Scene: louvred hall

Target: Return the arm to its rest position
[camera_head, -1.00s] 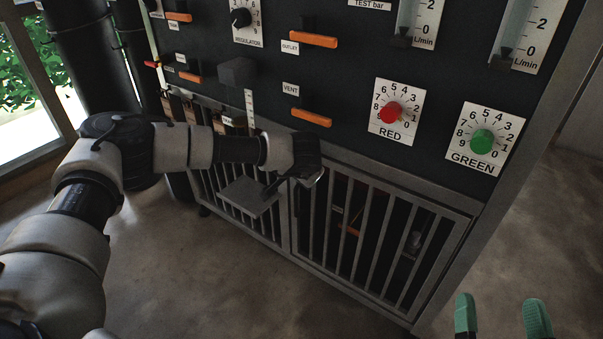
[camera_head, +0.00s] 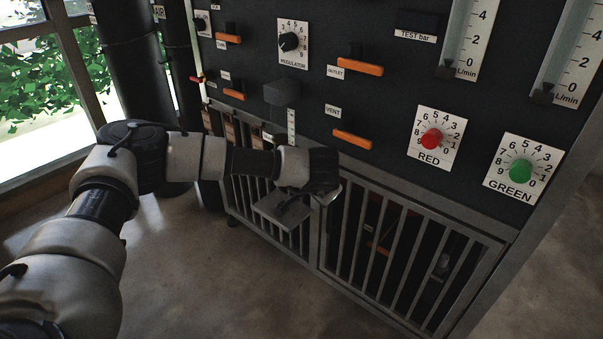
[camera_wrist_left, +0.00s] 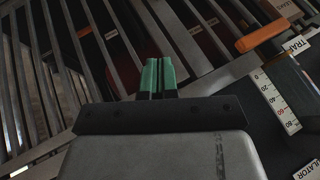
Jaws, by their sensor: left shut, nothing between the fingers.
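My left arm (camera_head: 92,205) reaches in from the left in the head view, bent at the elbow. Its wrist (camera_head: 322,175) is in front of the lower part of the dark panel, above the barred doors. In the left wrist view my left gripper (camera_wrist_left: 158,76) has its green fingertips together, with nothing between them. The metal bars (camera_wrist_left: 95,50) lie behind the fingertips. The fingertips cannot be made out in the head view. My right gripper is out of view.
The dark panel (camera_head: 380,95) carries orange levers, a red knob (camera_head: 431,139), a green knob (camera_head: 520,171) and gauges. The barred doors (camera_head: 405,255) are below it. Dark cylinders (camera_head: 135,80) stand by the window at left. Bare floor (camera_head: 220,290) is in front.

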